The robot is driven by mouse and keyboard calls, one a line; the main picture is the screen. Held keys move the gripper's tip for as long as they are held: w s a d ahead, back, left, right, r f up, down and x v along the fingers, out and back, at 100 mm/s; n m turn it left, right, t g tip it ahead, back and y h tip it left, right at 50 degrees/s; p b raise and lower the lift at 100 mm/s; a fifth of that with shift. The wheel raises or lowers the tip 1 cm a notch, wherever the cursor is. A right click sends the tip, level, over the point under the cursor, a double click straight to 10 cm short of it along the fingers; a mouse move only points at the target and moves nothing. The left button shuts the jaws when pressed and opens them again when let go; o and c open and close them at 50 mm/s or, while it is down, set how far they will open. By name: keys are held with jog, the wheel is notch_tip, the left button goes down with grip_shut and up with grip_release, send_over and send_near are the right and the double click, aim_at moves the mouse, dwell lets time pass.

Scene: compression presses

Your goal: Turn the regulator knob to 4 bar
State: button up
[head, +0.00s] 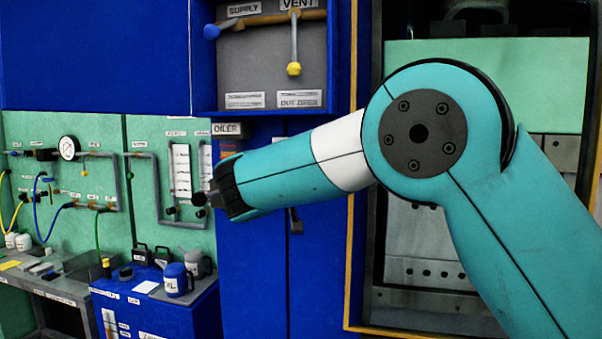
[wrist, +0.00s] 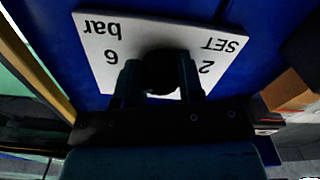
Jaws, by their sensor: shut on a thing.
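The regulator knob (wrist: 160,68) is a dark round knob in the wrist view, in front of a white dial plate (wrist: 95,50). The plate appears upside down and reads "SET", "bar", "2" and "6". My gripper (wrist: 158,78) is shut on the knob, one finger on each side. The fingers cover the lower part of the plate, and I see no pointer mark on the knob. In the head view my gripper (head: 205,198) is at the left end of my arm, in front of the blue cabinet's left edge. I cannot make out the dial plate there.
A blue cabinet (head: 252,250) stands behind my arm, with a valve box (head: 245,70) above. A green panel (head: 100,140) at left carries pipes, a round gauge (head: 69,147) and hoses. Below it, a bench (head: 60,290) and blue cart (head: 165,315) hold containers. A press frame (head: 410,250) stands right.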

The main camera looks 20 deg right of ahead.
jog(key=n+p, duration=0.1)
jog(key=n, duration=0.4)
jog(key=shift+r+n+p, duration=0.1)
jog(key=shift+n+p, duration=0.2)
jog(key=n+p, duration=0.2)
jog(key=n, duration=0.1)
jog(key=shift+n, duration=0.4)
jog(key=shift+n+p, duration=0.35)
jog(key=shift+n, duration=0.45)
jog(key=o, duration=0.9)
jog(key=shift+s, duration=0.15)
